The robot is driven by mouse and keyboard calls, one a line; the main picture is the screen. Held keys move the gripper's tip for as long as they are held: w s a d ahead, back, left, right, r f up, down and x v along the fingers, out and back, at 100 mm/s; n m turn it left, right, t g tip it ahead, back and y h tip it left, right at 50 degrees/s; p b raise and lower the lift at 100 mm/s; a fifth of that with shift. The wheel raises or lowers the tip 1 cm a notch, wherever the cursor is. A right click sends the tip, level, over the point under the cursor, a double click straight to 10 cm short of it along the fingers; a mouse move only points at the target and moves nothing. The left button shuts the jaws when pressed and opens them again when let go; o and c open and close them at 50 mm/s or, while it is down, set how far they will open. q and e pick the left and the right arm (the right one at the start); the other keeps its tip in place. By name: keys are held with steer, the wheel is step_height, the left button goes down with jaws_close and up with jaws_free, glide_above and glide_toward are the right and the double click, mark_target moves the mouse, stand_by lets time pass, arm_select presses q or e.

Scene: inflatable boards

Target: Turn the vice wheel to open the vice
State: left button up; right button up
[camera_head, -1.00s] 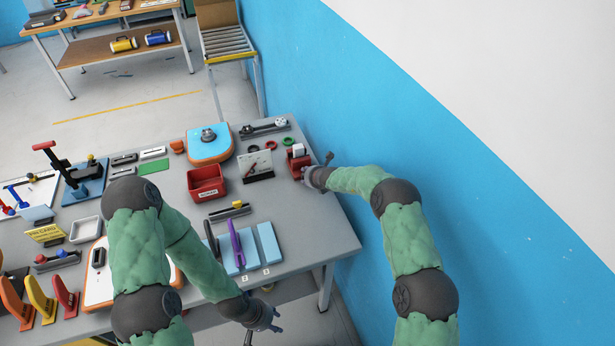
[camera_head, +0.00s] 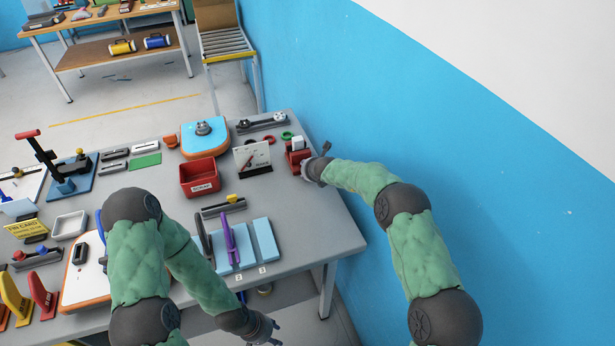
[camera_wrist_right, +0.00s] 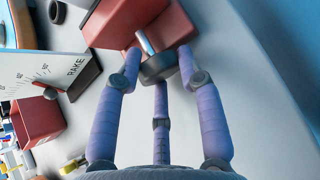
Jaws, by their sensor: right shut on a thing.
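The red vice (camera_head: 294,158) stands at the right edge of the grey workbench, near the blue wall. My right gripper (camera_head: 310,168) is at the vice's near right side. In the right wrist view, the vice's red body (camera_wrist_right: 180,28) shows at the top with a metal screw. A dark grey vice wheel (camera_wrist_right: 158,68) sits between the fingers of my right gripper (camera_wrist_right: 158,85), which are shut around it. The fingers hide part of the wheel. My left gripper (camera_head: 274,331) hangs empty in front of the bench's near edge, its fingers apart.
A red bin (camera_head: 199,178) and a white gauge card (camera_head: 252,158) stand left of the vice. Green and red rings (camera_head: 287,136) lie behind it. Light blue boards (camera_head: 264,240) lie near the front edge. The blue wall (camera_head: 430,130) is close on the right.

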steer(key=b, duration=0.2)
steer(key=shift+s+a+f+n+b, duration=0.1)
steer(key=shift+a+f+n+b, duration=0.1)
steer(key=shift+f+n+b, duration=0.15)
steer(key=shift+r+h+b, duration=0.2)
steer(key=shift+h+b, duration=0.2)
steer(key=o, duration=1.2)
steer(key=shift+r, duration=0.1)
steer(key=shift+s+d+r, duration=0.15)
steer(key=shift+s+r, duration=0.15)
steer(key=shift+r, duration=0.05)
steer(key=v, duration=1.1)
steer(key=shift+s+f, duration=0.15)
